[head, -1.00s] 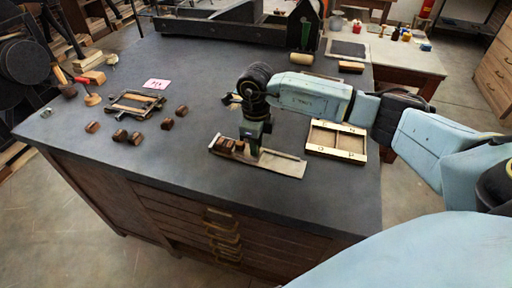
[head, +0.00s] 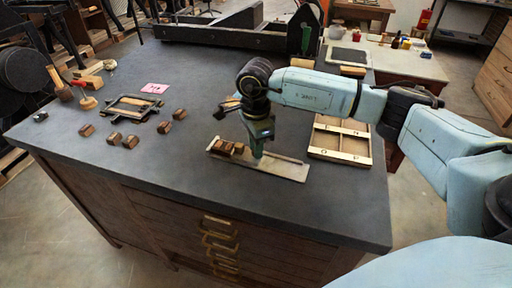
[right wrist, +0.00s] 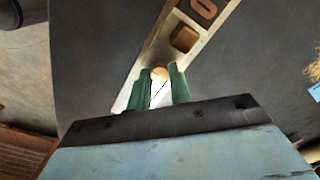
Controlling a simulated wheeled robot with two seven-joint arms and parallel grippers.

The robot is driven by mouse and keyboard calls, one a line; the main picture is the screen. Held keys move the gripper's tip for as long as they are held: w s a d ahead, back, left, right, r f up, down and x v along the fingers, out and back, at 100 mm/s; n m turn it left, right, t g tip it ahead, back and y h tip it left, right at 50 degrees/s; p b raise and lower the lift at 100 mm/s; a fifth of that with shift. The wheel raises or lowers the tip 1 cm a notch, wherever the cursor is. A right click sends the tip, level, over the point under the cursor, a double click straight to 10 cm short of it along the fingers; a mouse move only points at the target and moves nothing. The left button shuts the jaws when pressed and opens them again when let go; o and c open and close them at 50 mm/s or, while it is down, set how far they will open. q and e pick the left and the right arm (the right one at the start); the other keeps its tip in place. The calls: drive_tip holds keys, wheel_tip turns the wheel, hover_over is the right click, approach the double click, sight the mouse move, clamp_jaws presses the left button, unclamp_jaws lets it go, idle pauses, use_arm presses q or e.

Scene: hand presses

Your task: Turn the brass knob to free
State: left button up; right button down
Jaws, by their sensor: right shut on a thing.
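The brass knob (right wrist: 160,72) shows in the right wrist view as a small rounded tan thing between the tips of two green fingers. It sits at the metal composing stick (head: 285,168), a flat tray on the dark cabinet top. In the head view the knob is hidden by the gripper. My right gripper (head: 258,152) points down over the middle of the stick and is shut on the knob. Several brown type blocks (head: 226,147) lie in the stick, left of the gripper; one block (right wrist: 185,39) shows in the wrist view. My left gripper is not in view.
A divided wooden tray (head: 340,138) lies right of the stick. Loose blocks (head: 130,141), a dark frame (head: 135,106), a pink card (head: 154,88) and a mallet (head: 62,88) lie to the left. A black press (head: 235,32) stands behind. The front of the top is clear.

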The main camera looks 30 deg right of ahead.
idle(0.3)
drive_tip(key=c, duration=1.3)
unclamp_jaws()
wheel_tip(320, 180, up, 14)
drive_tip(key=shift+f, duration=0.25)
